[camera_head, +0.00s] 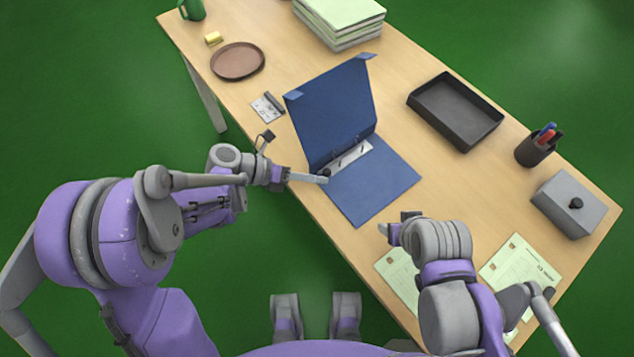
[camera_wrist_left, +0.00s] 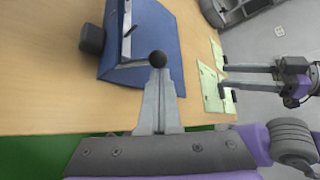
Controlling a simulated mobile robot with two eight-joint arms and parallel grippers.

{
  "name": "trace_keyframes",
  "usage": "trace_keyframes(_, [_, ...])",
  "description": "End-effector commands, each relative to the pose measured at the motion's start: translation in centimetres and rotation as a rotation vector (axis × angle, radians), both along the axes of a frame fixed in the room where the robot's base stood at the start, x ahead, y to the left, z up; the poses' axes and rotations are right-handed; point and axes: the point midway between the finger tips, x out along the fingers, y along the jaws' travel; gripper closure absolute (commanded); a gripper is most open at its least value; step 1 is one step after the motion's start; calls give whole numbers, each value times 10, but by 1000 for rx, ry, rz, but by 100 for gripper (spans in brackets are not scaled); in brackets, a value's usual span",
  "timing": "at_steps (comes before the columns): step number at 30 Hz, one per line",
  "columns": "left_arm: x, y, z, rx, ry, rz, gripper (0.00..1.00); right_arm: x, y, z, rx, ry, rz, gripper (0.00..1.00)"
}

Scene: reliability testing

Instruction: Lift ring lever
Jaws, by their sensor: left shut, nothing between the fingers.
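A blue ring binder (camera_head: 378,188) lies open near the table's front edge, its cover (camera_head: 333,112) standing tilted up. Its metal ring mechanism (camera_head: 352,153) carries a lever with a black round knob (camera_head: 326,172) at the near end. My left gripper (camera_head: 324,179) is shut and empty, its fingertips at the knob. In the left wrist view the knob (camera_wrist_left: 158,59) shows just beyond the closed fingertips (camera_wrist_left: 158,72); I cannot tell whether they touch. My right gripper (camera_head: 396,226) is open and empty, to the right of the binder near the front edge.
A black tray (camera_head: 413,101), pen cup (camera_head: 535,152) and grey box (camera_head: 570,204) stand to the right. Printed sheets (camera_head: 520,262) lie near my right arm. A hole punch (camera_head: 267,107), brown round tray (camera_head: 238,61) and paper stack (camera_head: 340,22) lie behind.

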Motion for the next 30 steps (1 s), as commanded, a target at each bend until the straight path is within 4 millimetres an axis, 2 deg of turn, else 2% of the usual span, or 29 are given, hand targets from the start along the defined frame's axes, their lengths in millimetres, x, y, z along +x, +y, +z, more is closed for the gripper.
trace_keyframes(1, [2, 2, -4, -20, 27, 1, 100, -1, 0, -11, 0, 4, 0, 41])
trace_keyframes(4, [5, 4, 0, -38, 53, -1, 100, -2, 0, -17, 0, 6, -1, 41])
trace_keyframes(19, [7, 9, 7, -36, 48, 2, 100, -1, 0, -16, 2, 7, -1, 41])
trace_keyframes(23, [7, 26, 14, -36, 49, 4, 100, -1, 0, -15, 2, 7, -1, 41])
trace_keyframes(30, [6, 72, 33, -34, 49, 3, 100, -1, 0, -14, 2, 6, -1, 41])
